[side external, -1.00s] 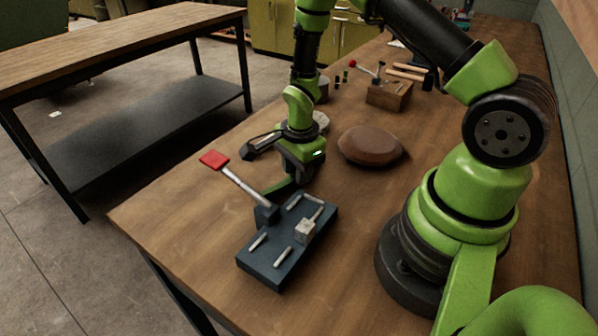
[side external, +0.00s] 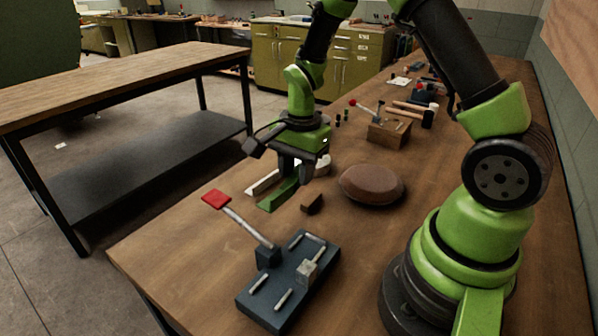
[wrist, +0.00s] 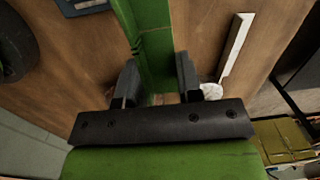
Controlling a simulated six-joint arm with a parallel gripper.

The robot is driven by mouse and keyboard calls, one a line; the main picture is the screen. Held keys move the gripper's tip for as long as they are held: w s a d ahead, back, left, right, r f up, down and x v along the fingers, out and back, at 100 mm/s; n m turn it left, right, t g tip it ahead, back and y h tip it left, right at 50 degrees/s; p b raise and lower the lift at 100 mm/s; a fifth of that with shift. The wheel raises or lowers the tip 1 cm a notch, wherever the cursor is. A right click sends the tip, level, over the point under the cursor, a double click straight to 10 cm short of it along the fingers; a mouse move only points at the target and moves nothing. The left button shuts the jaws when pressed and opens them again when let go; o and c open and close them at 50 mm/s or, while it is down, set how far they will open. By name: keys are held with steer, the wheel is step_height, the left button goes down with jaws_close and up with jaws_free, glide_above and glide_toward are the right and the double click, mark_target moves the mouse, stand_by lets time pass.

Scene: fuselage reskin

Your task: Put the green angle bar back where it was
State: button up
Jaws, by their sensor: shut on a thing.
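The green angle bar (side external: 279,194) is held in my gripper (side external: 298,168), above or just at the wooden table beyond the blue fixture; I cannot tell if it touches the wood. In the wrist view the bar (wrist: 148,40) runs between the two dark fingers of my gripper (wrist: 157,80), which are shut on it. The blue fixture (side external: 262,302), with light pins, a small metal block and a red-handled lever (side external: 240,224), stands nearer the camera with no bar on it.
A pale bar (side external: 262,184) lies on the table beside the green bar, also in the wrist view (wrist: 237,42). A small brown block (side external: 312,203) and a brown rounded pad (side external: 371,184) lie to the right. A wooden block with tools (side external: 388,134) stands farther back.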

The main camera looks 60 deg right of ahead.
mark_target(291, 221)
steer(key=n, duration=0.4)
steer(key=f+n+g, duration=0.1)
steer(key=n, duration=0.1)
steer(key=shift+w+a+y, duration=0.2)
steer(key=shift+w+y, duration=0.2)
steer(key=n, duration=0.2)
steer(key=n+g, duration=0.1)
steer(key=n, duration=0.2)
steer(key=shift+w+a+f+n, duration=0.2)
steer(key=shift+w+f+n, duration=0.05)
steer(key=shift+f+n, duration=0.05)
steer(key=n+h, duration=0.1)
steer(key=n, duration=0.2)
steer(key=f+n+g+h, duration=0.1)
steer(key=n, duration=0.3)
steer(key=f+n+g, duration=0.1)
steer(key=n, duration=0.2)
steer(key=shift+w+a+h, duration=0.25)
steer(key=shift+w+h, duration=0.1)
steer(key=shift+h, duration=0.05)
steer(key=shift+f, duration=2.9)
